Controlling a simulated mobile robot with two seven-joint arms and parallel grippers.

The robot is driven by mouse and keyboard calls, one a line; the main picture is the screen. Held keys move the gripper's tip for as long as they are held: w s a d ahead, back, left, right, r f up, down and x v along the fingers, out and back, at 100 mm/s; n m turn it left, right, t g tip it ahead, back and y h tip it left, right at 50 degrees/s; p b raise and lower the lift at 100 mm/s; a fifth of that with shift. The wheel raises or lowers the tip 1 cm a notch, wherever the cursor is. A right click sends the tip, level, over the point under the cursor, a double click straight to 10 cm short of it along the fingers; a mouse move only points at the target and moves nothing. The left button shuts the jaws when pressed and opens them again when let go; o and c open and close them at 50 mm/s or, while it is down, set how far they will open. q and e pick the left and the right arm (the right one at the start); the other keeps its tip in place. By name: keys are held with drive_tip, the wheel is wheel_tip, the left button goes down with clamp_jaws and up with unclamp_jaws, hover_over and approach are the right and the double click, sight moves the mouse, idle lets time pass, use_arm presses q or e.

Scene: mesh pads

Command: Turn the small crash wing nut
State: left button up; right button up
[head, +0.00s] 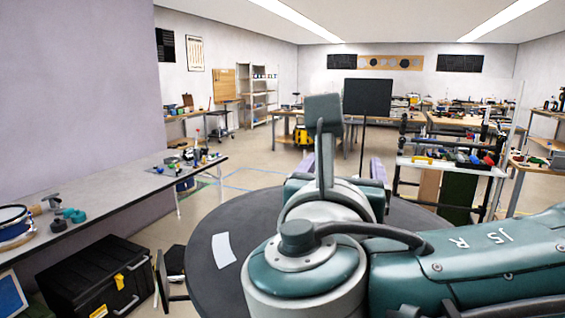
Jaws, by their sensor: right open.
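I cannot make out the small crash wing nut or a crash cymbal in the head view. My right arm, teal and grey, comes in from the right and fills the lower middle. My right gripper (323,112) is a grey shape standing up beyond the wrist. It is open, and I see nothing held in it, though the wrist hides part of it. My left gripper is not in view.
A dark round surface (212,234) with a white card (223,250) lies behind my right arm. A long bench (130,188) with a blue drum (14,224) runs along the left. A black case (92,277) stands below it. Cluttered workbenches stand farther back, with open floor between.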

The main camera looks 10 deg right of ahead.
drive_tip(key=shift+c, duration=0.4)
clamp_jaws()
idle(0.4)
